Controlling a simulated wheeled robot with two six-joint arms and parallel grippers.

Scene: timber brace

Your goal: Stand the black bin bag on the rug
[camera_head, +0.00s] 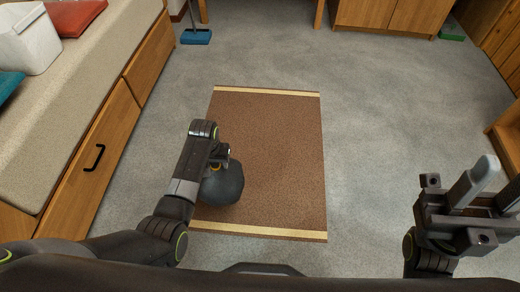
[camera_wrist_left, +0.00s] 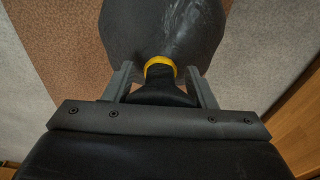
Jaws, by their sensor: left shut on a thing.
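The black bin bag (camera_head: 223,184) is a rounded dark sack at the near left part of the brown rug (camera_head: 275,150). In the left wrist view the bag (camera_wrist_left: 160,30) has a yellow tie around its neck. My left gripper (camera_head: 218,160) is shut on the gathered neck; its fingers (camera_wrist_left: 160,88) sit on either side of it. The bag hangs or stands below the gripper, and I cannot tell if its base touches the rug. My right gripper (camera_head: 492,190) is at the right, fingers apart and empty, away from the bag.
A bench (camera_head: 90,100) with wooden drawers runs along the left, with a white container (camera_head: 30,42) and a red cushion (camera_head: 75,17) on it. A blue broom head (camera_head: 196,37) lies beyond the rug. Grey floor is clear to the right of the rug.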

